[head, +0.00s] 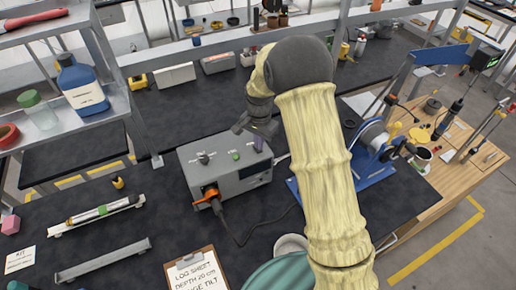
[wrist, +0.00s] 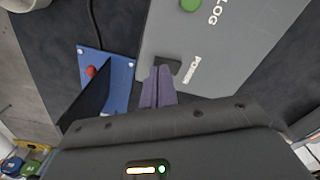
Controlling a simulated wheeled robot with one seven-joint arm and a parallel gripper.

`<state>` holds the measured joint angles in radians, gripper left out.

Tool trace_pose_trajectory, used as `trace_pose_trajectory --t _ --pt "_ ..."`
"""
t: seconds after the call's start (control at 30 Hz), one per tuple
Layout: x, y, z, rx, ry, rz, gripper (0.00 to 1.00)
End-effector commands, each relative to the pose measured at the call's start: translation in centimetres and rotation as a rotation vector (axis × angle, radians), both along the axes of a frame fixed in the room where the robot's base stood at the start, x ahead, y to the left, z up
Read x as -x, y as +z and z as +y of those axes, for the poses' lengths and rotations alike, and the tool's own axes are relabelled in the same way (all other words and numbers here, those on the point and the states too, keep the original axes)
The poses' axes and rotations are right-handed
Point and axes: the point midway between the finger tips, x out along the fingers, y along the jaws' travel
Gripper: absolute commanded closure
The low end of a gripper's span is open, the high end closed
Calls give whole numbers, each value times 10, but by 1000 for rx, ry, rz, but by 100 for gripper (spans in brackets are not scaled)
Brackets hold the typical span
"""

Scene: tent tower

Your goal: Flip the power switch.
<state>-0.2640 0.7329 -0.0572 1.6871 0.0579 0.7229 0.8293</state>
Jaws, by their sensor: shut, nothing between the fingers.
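The grey control box (head: 222,178) stands on the dark bench in the head view, and its panel also fills the upper right of the wrist view (wrist: 225,55). The black power switch (wrist: 173,65) shows in the wrist view beside the printed word POWER. My gripper (head: 259,146) is over the box's right end in the head view. In the wrist view its purple fingers (wrist: 156,75) are shut and empty, with the tips right at the switch. They partly cover it, so I cannot tell whether they touch or which way the switch is set.
A green button (head: 236,156) sits on the box's top, left of my gripper. An orange plug (head: 210,196) with a black cable is at its front left. A blue-based machine (head: 372,180) stands to the right. A clipboard (head: 197,272) lies in front.

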Motion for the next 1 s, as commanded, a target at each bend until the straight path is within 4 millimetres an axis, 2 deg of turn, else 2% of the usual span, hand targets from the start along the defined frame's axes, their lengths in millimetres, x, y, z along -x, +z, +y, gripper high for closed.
trace_pose_trajectory --t 1.0 --pt "0 -13 0 0 0 0 100"
